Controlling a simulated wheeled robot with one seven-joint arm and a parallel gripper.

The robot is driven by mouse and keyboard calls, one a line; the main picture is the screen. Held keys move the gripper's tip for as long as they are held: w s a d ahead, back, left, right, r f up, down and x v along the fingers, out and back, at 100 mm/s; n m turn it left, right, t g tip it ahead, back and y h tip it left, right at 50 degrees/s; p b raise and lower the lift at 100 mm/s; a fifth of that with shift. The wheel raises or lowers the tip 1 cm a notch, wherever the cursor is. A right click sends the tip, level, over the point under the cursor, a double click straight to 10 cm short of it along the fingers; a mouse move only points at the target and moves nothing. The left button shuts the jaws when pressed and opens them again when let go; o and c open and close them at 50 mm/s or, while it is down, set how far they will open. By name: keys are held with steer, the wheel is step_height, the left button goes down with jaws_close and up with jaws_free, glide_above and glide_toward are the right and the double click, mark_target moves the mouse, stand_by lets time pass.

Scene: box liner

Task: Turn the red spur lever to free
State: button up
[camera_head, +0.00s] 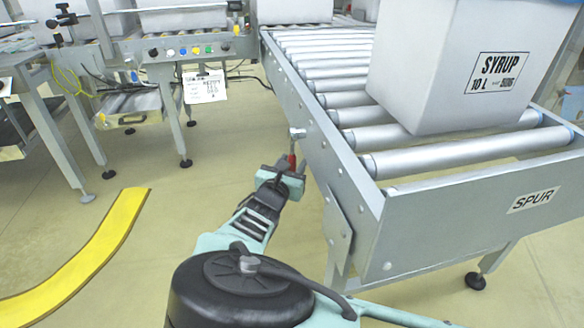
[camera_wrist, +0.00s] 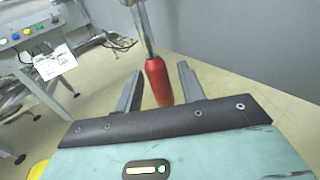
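The red spur lever (camera_wrist: 157,80) has a red grip on a metal rod. In the wrist view it hangs down between the two open fingers of my gripper (camera_wrist: 158,88), with a visible gap on the right side. In the head view the lever's red grip (camera_head: 292,161) shows small below its metal pivot (camera_head: 297,133) on the side rail of the spur conveyor. My gripper (camera_head: 284,172) is right at the grip there. Whether a finger touches the grip I cannot tell. The lever's free or locked marking is not visible.
The spur conveyor (camera_head: 372,215) has a "SPUR" label and carries a white "SYRUP" box (camera_head: 470,70) on its rollers. A control panel with coloured buttons (camera_head: 195,50) stands at the back left. A yellow floor strip (camera_head: 85,255) lies at left; the floor between is clear.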

jaws_close()
steer(key=shift+r+p, duration=0.1)
steer(key=shift+p, duration=0.2)
